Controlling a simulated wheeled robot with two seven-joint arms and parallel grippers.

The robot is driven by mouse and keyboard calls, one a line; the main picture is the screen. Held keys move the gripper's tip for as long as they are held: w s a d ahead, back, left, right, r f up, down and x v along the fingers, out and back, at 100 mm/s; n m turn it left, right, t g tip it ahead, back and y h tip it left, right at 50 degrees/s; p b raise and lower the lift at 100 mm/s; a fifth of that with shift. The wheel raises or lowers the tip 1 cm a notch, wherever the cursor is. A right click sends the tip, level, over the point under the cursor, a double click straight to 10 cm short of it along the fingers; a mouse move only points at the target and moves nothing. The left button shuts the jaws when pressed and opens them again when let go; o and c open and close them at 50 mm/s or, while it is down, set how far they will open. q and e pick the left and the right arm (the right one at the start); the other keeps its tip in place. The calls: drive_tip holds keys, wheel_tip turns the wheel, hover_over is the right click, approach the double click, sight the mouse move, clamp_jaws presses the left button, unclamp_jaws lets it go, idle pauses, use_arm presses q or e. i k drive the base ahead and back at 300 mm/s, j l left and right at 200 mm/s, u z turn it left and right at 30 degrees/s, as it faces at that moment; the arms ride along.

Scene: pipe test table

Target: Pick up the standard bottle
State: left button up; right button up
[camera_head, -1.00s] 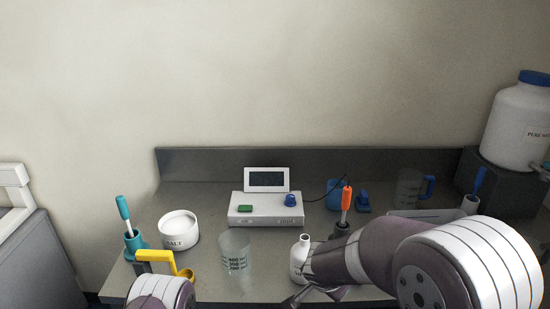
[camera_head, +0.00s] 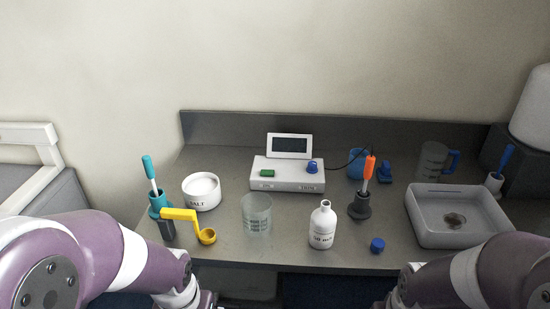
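The standard bottle (camera_head: 323,226) is small and white with dark lettering on its label. It stands upright near the front edge of the table, and its neck shows no cap. A small blue cap (camera_head: 377,245) lies on the table to its right. My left gripper (camera_head: 207,300) is at the bottom edge, in front of the table and left of the bottle, mostly cut off. My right gripper (camera_head: 384,303) is at the bottom edge, right of the bottle, with only a little showing. Neither touches the bottle, and their fingers are too hidden to judge.
A clear beaker (camera_head: 256,214) stands left of the bottle. An orange-handled probe in a dark holder (camera_head: 360,206) is behind it to the right. A yellow scoop (camera_head: 207,236), salt jar (camera_head: 201,192), white meter (camera_head: 288,173) and grey-white tray (camera_head: 457,216) surround it.

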sight(323, 221)
drive_tip(key=i+j+z, duration=0.1)
drive_tip(key=j, duration=0.35)
drive_tip(key=i+j+z, duration=0.1)
drive_tip(key=i+j, duration=0.15)
drive_tip(key=j, duration=0.2)
drive_tip(key=i+j+z, duration=0.1)
drive_tip(key=j, duration=0.4)
drive_tip(key=i+j+z, duration=0.15)
drive_tip(key=j, duration=0.3)
drive_tip(key=i+j+z, duration=0.1)
drive_tip(key=j, duration=0.4)
